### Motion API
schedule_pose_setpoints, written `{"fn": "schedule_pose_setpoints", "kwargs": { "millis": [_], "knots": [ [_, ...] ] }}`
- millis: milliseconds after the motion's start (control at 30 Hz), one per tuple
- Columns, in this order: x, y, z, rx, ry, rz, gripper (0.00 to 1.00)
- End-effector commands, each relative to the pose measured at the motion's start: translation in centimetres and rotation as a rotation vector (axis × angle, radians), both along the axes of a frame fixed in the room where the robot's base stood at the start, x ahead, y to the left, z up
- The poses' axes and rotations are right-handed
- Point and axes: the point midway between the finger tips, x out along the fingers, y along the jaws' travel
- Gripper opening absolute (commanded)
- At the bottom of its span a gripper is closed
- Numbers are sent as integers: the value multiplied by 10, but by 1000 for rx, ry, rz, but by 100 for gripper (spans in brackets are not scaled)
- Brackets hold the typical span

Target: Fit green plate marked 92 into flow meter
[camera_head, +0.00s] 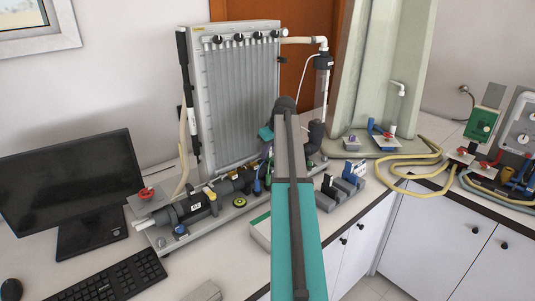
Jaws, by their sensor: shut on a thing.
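My arm reaches up from the bottom of the view and bends down behind its own teal link. My gripper (270,153) is mostly hidden behind the arm and small, just above the right end of the black pipe assembly. It is shut on a narrow green piece that looks like the green plate (269,172), upright there; its number cannot be read. The flow meter seems to be the black horizontal pipe assembly (190,209) in front of the manometer board. Its slot cannot be made out, nor whether the plate touches it. A blue-handled piece (257,186) stands just left of the plate.
A grey rack (326,204) with black and blue-handled plates stands right of my arm. The tall manometer board (238,90) rises behind the pipes. A monitor (72,185) and keyboard (112,277) fill the left. Yellow hoses (432,171) lie on the right counter.

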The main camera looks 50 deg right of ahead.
Motion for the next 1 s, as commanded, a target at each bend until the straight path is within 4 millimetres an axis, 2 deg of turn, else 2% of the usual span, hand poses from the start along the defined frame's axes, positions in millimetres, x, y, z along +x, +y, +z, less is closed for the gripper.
{"fn": "schedule_pose_setpoints", "kwargs": {
  "millis": [33, 500, 1000],
  "knots": [
    [-1, 1, -6, 4, 7, 0, 0],
    [-4, 3, -23, 9, 18, 1, 0],
    [-4, 3, -25, 9, 18, 0, 0]
  ]
}}
